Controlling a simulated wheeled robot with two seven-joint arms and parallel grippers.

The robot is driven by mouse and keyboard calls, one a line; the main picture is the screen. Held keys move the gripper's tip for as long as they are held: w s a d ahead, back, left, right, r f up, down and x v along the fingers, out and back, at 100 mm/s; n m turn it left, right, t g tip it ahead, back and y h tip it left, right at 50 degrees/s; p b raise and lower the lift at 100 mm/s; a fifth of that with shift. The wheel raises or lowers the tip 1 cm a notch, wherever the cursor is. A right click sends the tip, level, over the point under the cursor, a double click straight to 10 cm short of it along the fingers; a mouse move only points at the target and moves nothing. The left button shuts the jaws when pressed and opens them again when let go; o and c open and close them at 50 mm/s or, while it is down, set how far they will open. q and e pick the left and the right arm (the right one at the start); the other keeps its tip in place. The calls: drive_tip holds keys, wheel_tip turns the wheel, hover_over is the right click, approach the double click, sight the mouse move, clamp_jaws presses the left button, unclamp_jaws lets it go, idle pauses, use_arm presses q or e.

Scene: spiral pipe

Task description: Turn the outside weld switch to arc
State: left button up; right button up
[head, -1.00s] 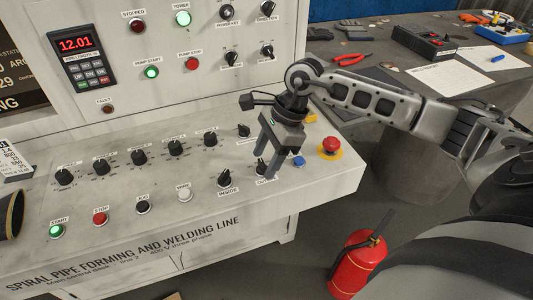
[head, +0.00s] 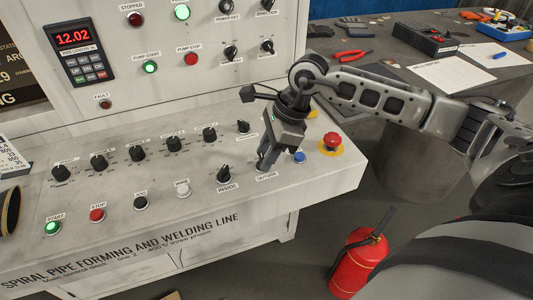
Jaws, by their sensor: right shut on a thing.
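The outside switch (head: 261,165) is a black knob in the front row of the sloped control desk (head: 110,205), at its right part. Its label just below it is partly covered. My right gripper (head: 266,160) is over this knob, pointing down, with its fingers shut on it. The fingers hide most of the knob, so its pointing direction cannot be told. The similar inside switch (head: 223,174) stands to the left, clear of the gripper. My left gripper is not in view.
A blue button (head: 299,158) and a red emergency stop (head: 333,142) on a yellow base sit close right of the gripper. A red fire extinguisher (head: 358,262) stands on the floor.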

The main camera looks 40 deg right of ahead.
drive_tip(key=m+b, duration=0.1)
drive_tip(key=m, duration=0.1)
drive_tip(key=m+t+h+b, duration=0.1)
drive_tip(key=m+b, duration=0.1)
drive_tip(key=shift+s+a+f+m+t, duration=0.1)
drive_tip(key=shift+m+t, duration=0.2)
drive_tip(key=shift+m, duration=0.1)
drive_tip(key=shift+m+t+h+b, duration=0.3)
drive_tip(key=shift+m+h+b, duration=0.1)
drive_tip(key=shift+m+b, duration=0.35)
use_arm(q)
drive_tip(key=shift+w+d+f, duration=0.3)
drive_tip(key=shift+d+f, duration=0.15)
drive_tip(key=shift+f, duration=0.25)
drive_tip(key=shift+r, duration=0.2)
use_arm(e)
drive_tip(key=shift+m, duration=0.35)
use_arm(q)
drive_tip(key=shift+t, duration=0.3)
use_arm(e)
drive_tip(key=o, duration=1)
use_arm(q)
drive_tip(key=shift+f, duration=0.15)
use_arm(e)
drive_tip(key=shift+s, duration=0.1)
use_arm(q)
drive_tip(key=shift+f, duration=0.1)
use_arm(e)
drive_tip(key=shift+a, duration=0.1)
drive_tip(key=shift+r, duration=0.2)
